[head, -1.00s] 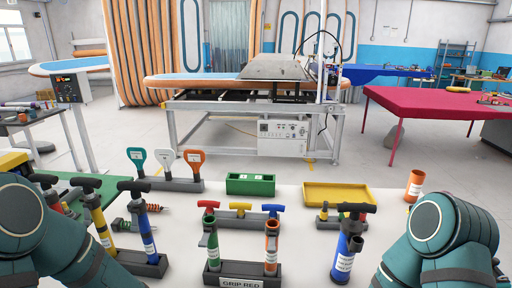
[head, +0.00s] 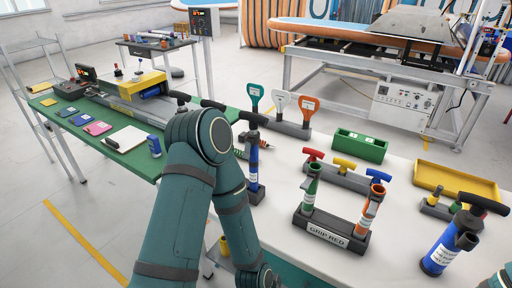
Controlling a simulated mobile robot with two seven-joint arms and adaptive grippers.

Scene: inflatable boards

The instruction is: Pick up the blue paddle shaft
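I cannot tell for certain which thing is the blue paddle shaft. A slim upright blue tube (head: 253,168) with a black top stands in a dark base on the white table, just right of my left arm, which hides part of that area. A thicker blue cylinder (head: 441,252) with a black T-shaped top leans at the table's right. Teal, white and orange paddle handles (head: 309,104) stand in a dark rack behind. My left arm bends across the lower middle; its gripper is out of view.
A dark rack labelled GRIP RED (head: 330,238) holds a green and an orange tube. A green box (head: 360,147) and a yellow tray (head: 457,180) stand behind. The green table (head: 130,142) at left bears small items and a yellow machine (head: 142,84).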

